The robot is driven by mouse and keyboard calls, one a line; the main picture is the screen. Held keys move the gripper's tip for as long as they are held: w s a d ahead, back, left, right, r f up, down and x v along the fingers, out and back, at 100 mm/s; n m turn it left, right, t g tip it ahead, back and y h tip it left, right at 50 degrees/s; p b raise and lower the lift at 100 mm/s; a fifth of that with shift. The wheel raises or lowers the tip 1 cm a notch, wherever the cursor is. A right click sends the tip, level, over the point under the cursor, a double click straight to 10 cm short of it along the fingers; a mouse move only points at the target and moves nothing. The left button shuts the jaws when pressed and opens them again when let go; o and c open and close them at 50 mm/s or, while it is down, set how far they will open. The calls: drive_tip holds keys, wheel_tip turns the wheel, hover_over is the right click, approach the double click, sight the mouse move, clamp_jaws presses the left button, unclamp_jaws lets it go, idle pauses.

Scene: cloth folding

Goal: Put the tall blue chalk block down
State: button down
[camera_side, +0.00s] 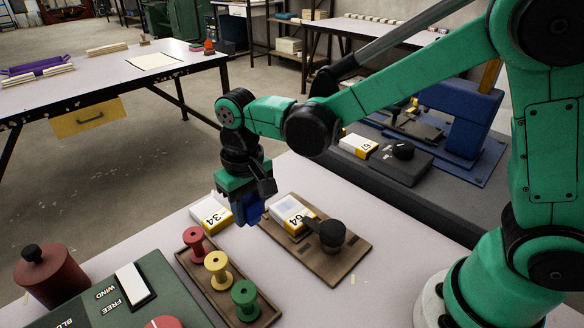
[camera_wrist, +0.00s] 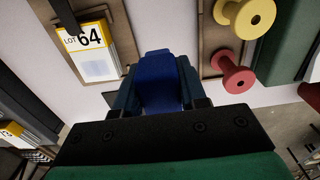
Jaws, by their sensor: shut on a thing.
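The tall blue chalk block (camera_side: 247,209) is in my gripper, low over the pale table between the tag marked 34 and the wooden board. In the wrist view the blue block (camera_wrist: 160,78) stands between the two fingers. My gripper (camera_wrist: 159,92) is shut on it. My gripper (camera_side: 243,200) points down in the side view, and its fingers hide part of the block. I cannot tell whether the block's lower end touches the table.
A wooden board (camera_side: 325,262) holds a tag marked 64 (camera_side: 292,217) and a black knob (camera_side: 330,234). A white-and-yellow tag marked 34 (camera_side: 211,215) lies left of the block. A tray (camera_side: 226,295) of red, yellow and green spools is in front.

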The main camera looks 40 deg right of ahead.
sight(255, 245)
drive_tip(key=shift+f, duration=3.2)
drive_tip(key=shift+f, duration=0.15)
drive_tip(key=c, duration=0.8)
unclamp_jaws()
wheel_tip(255, 245, up, 12)
drive_tip(key=shift+r, duration=0.1)
drive_tip(key=s+d+t, duration=0.2)
drive_tip(key=d, duration=0.1)
drive_tip(key=s+d+r+t, duration=0.1)
drive_tip(key=s+d+t, duration=0.1)
drive_tip(key=d, duration=0.2)
drive_tip(key=s+d+t, duration=0.2)
drive_tip(key=d+t, duration=0.1)
drive_tip(key=d, duration=0.1)
drive_tip(key=shift+s+d+r, duration=0.1)
drive_tip(key=shift+s+r, duration=0.15)
drive_tip(key=shift+s, duration=0.15)
